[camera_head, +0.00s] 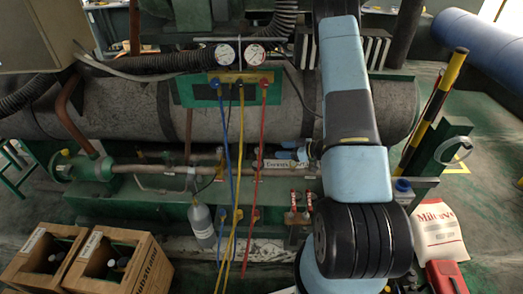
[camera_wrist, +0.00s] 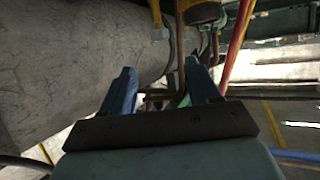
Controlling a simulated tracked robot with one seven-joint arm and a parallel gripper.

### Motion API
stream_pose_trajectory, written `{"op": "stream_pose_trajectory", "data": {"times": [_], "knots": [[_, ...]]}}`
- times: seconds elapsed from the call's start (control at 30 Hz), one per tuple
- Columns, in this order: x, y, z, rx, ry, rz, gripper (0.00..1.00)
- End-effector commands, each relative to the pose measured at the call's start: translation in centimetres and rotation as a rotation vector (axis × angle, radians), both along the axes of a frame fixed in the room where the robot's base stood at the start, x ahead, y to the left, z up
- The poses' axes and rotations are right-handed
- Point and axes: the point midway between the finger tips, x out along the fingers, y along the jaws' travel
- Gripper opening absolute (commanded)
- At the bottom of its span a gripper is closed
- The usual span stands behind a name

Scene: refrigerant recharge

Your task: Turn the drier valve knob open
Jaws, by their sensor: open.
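My gripper (camera_wrist: 162,82) shows in the wrist view with its two blue fingers spread apart and nothing between them. I cannot tell for sure which part is the drier valve knob. In the head view, a horizontal pipe line with a white-labelled section (camera_head: 278,164) runs below the large grey tank, with a small blue part (camera_head: 302,155) at its right end, beside my arm. Two small red-topped valves (camera_head: 293,201) stand lower down. In the wrist view, a round, dark-bottomed fitting (camera_wrist: 205,13) is beyond the fingers, apart from them.
The large grey tank (camera_head: 255,108) spans the head view and fills the wrist view's left. A gauge manifold (camera_head: 240,78) hangs blue, yellow and red hoses (camera_head: 262,135) in front of the pipes.

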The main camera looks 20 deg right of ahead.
Motion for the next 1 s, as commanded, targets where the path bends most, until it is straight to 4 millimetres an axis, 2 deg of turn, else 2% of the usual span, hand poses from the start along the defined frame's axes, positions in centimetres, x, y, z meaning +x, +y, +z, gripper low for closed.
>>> {"op": "stream_pose_trajectory", "data": {"times": [0.4, 0.6, 1.0], "knots": [[4.7, 5.1, -2.8, -0.002, -0.001, 0.003, 0.61], [6.5, 6.9, -3.8, -0.002, -0.002, 0.002, 0.61], [7.5, 7.9, -4.5, -0.002, 0.0, -0.001, 0.61]]}}
